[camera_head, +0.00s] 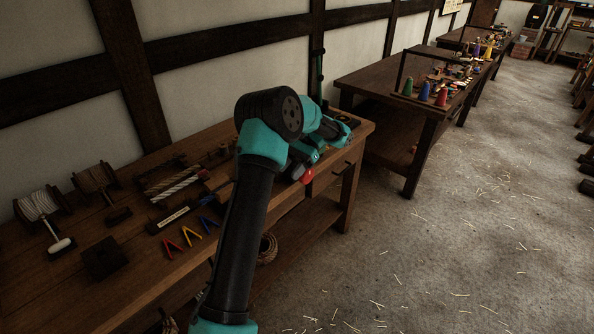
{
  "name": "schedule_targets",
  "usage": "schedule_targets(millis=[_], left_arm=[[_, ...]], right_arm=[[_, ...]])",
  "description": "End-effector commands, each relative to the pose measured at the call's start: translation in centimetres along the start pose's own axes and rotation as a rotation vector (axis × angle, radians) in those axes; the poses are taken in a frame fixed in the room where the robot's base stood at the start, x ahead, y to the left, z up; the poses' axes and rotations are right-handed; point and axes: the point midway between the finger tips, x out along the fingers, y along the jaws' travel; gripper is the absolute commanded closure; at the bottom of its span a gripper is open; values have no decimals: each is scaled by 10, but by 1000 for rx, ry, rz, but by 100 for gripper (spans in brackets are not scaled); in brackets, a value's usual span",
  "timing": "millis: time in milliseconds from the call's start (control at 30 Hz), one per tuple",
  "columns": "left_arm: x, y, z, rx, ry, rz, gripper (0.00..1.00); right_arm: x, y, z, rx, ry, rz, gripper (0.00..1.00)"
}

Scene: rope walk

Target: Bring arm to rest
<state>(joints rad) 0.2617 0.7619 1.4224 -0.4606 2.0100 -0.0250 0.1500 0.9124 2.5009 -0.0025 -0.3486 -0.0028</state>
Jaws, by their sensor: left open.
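My left arm, teal and black, rises from the bottom of the picture and bends over the right end of the wooden workbench (85,300). My left gripper (301,168) is at the far end of the arm, by the bench's front edge, and is open. It is small and partly hidden behind my own links. A small red thing (306,176) shows right beside it; I cannot tell whether they touch. I see nothing held. My right gripper is not in view.
On the bench are a white rope spool (38,203), a brown spool (95,178), a mallet (58,240), a dark block (104,258) and red (173,248), yellow and blue V-shaped pieces. A second table (372,82) with coloured cones stands beyond. The straw-strewn floor at right is clear.

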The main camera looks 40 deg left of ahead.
Motion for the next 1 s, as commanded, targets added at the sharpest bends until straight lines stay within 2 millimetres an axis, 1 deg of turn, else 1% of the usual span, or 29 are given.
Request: schedule_targets(millis=[367,467,567,667,700,733,767,867,1000], left_arm=[[0,1,-1,2,1,-2,49],[-1,7,-6,17,9,-6,49],[-2,21,-20,55,34,-18,49],[-4,45,-43,119,76,-37,49],[-4,57,-54,149,97,-44,49],[-2,65,-63,170,114,-46,49],[6,66,-70,174,134,-38,49],[28,83,-96,202,205,-19,49],[59,111,-131,236,313,17,49]], right_arm=[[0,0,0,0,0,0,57],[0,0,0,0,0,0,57],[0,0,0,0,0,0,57],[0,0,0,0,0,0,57],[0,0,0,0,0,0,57],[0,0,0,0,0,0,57],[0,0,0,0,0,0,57],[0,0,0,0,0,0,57],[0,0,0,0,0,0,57]])
